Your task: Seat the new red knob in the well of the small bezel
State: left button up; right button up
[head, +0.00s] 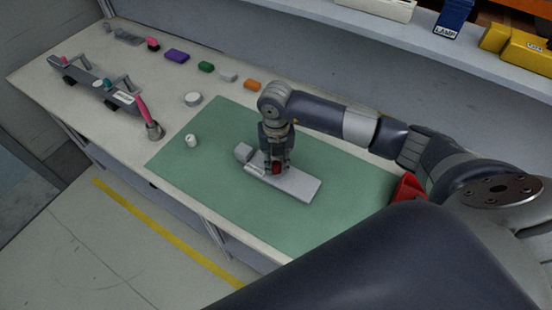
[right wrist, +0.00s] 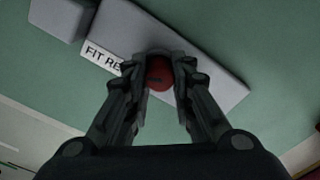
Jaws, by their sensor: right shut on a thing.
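The red knob (head: 277,168) is held between the fingers of my right gripper (head: 276,163), which points down over the small grey bezel (head: 300,186). In the right wrist view the red knob (right wrist: 159,73) sits between the two fingertips (right wrist: 160,80). The bezel (right wrist: 215,75) lies beneath it, with a white label reading "FIT RE…" (right wrist: 98,53) partly covered by a finger. The well is hidden, so I cannot tell whether the knob is in it or above it. My left gripper is not in view.
The bezel lies on a green mat (head: 205,125). A small white cylinder (head: 191,141) stands at the mat's left, and a white round piece (head: 193,99) lies behind it. Several coloured blocks line the back. A grey rack (head: 95,85) stands at left, near a pink-handled brush (head: 147,118).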

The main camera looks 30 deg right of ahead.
aim_at(276, 164)
jog(key=shift+f, duration=0.1)
jog(key=shift+f, duration=0.15)
jog(key=o, duration=0.8)
jog(key=shift+r, duration=0.2)
notch_tip(276, 164, up, 12)
jog(key=b, duration=0.3)
jog(key=shift+b, duration=0.35)
